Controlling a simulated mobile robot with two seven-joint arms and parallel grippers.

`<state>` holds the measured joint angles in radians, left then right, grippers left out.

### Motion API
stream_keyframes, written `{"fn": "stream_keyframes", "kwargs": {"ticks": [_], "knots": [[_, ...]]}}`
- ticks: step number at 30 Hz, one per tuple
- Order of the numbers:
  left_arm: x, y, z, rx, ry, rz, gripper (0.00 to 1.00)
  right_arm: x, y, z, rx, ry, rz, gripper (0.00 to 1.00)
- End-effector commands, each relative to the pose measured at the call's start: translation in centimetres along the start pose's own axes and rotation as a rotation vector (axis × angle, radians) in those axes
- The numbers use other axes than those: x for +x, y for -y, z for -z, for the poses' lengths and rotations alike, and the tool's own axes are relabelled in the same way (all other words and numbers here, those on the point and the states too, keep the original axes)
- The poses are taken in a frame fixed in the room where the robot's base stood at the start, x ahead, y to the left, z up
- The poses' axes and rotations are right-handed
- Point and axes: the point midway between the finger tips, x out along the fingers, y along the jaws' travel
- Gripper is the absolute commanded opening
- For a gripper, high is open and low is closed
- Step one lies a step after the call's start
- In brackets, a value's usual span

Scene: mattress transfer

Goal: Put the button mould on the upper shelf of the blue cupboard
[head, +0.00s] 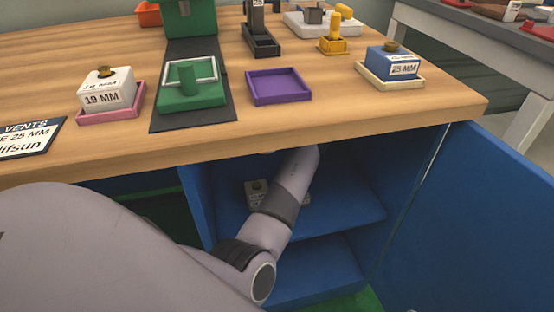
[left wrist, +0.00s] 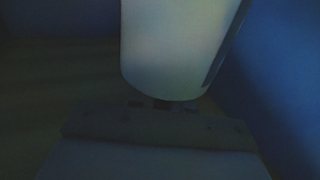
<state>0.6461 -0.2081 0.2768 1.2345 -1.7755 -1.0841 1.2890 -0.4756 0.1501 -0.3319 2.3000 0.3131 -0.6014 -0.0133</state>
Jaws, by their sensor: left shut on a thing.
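The blue cupboard (head: 340,212) stands open under the table, with an upper shelf (head: 345,213) and a lower space. My left arm reaches down into it, and its far end goes up behind the table edge. My left gripper shows only as a dim grey body at the bottom of the left wrist view (left wrist: 155,125). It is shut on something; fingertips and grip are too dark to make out. A pale rounded shape (left wrist: 178,50) fills the upper middle there, and I cannot tell what it is. My right gripper is not in view.
The blue door (head: 470,220) is open at right. On the tabletop are a white 19 MM block (head: 106,92), a blue 25 MM block (head: 391,64) and an empty purple tray (head: 278,86).

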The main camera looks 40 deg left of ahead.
Motion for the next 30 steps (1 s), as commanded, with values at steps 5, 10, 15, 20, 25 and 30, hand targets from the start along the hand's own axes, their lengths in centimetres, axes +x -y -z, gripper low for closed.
{"fn": "stream_keyframes", "kwargs": {"ticks": [5, 10, 15, 20, 25, 30], "knots": [[0.0, 0.0, -0.2, -0.002, -0.005, 0.0, 0.0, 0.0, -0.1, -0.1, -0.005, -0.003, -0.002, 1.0], [0.0, 0.0, -3.2, 0.001, -0.003, 0.0, 0.0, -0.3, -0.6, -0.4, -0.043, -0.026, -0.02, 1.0], [0.0, 0.0, -5.6, 0.0, -0.005, 0.001, 0.0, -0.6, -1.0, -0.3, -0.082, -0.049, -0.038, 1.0], [0.0, 0.0, -6.5, -0.002, -0.005, 0.0, 0.0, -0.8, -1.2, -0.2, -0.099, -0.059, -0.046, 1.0], [0.0, 0.0, -8.8, 0.001, -0.003, 0.001, 0.0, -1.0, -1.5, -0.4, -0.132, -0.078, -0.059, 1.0], [0.0, 0.0, -9.8, -0.002, -0.005, 0.0, 0.0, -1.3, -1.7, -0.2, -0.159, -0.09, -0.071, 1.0]]}}
